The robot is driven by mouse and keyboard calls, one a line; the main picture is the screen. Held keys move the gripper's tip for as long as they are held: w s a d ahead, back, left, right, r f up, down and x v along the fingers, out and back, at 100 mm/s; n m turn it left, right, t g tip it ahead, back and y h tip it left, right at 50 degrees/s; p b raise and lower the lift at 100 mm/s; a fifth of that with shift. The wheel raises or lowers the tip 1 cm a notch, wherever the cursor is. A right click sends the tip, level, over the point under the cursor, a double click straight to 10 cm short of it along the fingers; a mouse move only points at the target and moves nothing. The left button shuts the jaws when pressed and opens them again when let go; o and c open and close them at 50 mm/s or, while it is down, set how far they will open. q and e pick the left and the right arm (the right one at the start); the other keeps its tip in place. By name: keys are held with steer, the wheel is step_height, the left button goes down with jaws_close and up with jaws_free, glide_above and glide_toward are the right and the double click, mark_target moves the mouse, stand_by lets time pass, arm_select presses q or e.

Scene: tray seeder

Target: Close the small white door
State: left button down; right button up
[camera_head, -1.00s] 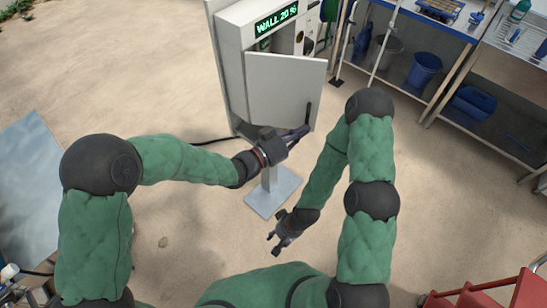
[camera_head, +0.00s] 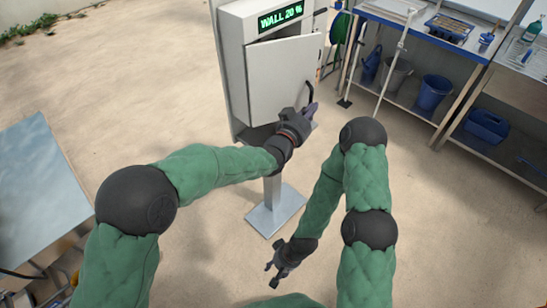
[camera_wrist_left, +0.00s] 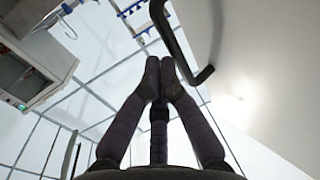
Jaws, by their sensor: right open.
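The small white door (camera_head: 280,78) is on the front of the white cabinet (camera_head: 235,70) and stands ajar at an angle, with a dark gap along its top edge. Its black bar handle (camera_head: 309,93) is near the right edge; it also shows large in the left wrist view (camera_wrist_left: 186,45). My left gripper (camera_head: 309,109) is at the door's lower right corner, just below the handle. In the left wrist view its fingers (camera_wrist_left: 160,66) are together with nothing between them, left of the handle. Whether they touch the door is unclear. My right gripper (camera_head: 275,266) is open and empty, low and away from the door.
The cabinet stands on a post with a grey base plate (camera_head: 274,210). A green display (camera_head: 281,16) is above the door. A workbench with buckets (camera_head: 433,92) is at the right. A grey panel (camera_head: 40,185) is at the left. The sandy floor between is clear.

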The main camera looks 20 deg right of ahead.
mark_target(301, 97)
arm_select(q)
steer(key=w, duration=0.1)
steer(key=w+b, duration=0.1)
steer(key=w, duration=0.1)
steer(key=w+b, duration=0.1)
steer(key=w, duration=0.1)
steer(key=shift+w+d+f, duration=0.1)
steer(key=shift+w+d, duration=0.1)
steer(key=shift+d, duration=0.15)
steer(key=shift+w+a+b, duration=0.15)
steer(key=shift+w+b, duration=0.15)
steer(key=shift+w, duration=0.85)
arm_select(e)
steer(key=shift+f, duration=1.55)
steer(key=shift+f, duration=0.1)
